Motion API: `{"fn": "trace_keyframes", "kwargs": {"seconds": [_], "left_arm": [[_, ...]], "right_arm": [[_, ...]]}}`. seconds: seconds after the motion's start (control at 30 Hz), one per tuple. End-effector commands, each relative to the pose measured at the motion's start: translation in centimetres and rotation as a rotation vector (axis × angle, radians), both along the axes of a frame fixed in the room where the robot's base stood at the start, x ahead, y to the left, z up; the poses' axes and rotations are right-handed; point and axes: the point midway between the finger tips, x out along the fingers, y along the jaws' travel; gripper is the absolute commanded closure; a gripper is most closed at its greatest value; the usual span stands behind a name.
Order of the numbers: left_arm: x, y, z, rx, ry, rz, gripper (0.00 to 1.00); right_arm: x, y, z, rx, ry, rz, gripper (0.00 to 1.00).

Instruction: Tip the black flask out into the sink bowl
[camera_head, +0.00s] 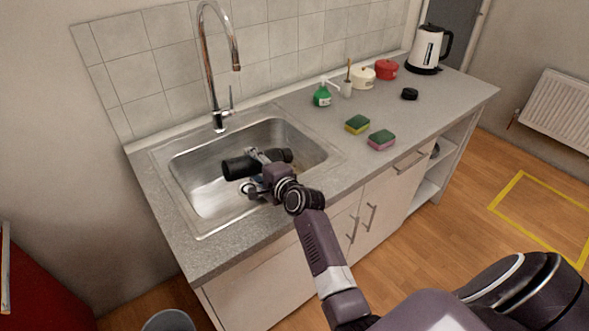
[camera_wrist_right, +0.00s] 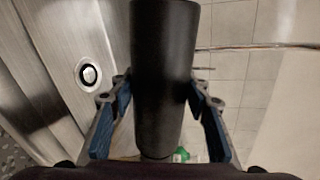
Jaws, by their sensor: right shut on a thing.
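The black flask (camera_head: 240,167) lies on its side in the air over the sink bowl (camera_head: 205,192), its left end lower in the head view. My right gripper (camera_head: 259,157) is shut around its middle. In the right wrist view, the flask (camera_wrist_right: 163,70) runs between the two fingers of the right gripper (camera_wrist_right: 160,95). The sink bowl is steel, and its drain (camera_wrist_right: 90,75) shows left of the flask there. I cannot see into the flask's mouth, and no stream of liquid shows. My left gripper is not in view.
A tall tap (camera_head: 236,65) stands behind the bowl. To the right on the counter (camera_head: 300,105) are two sponges (camera_head: 358,124), a green soap bottle (camera_head: 322,97), a small black round object (camera_head: 410,94), pots (camera_head: 386,69) and a kettle (camera_head: 428,50). A bin (camera_head: 168,321) stands below.

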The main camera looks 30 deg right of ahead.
Motion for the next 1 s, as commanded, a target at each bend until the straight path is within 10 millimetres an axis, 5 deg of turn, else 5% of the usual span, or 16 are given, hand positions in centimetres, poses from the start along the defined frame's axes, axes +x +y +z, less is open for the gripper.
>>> {"fn": "trace_keyframes", "kwargs": {"seconds": [1.0], "left_arm": [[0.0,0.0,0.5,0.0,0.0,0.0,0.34]], "right_arm": [[0.1,-1.6,0.5,0.266,0.0,-0.001,0.93]]}}
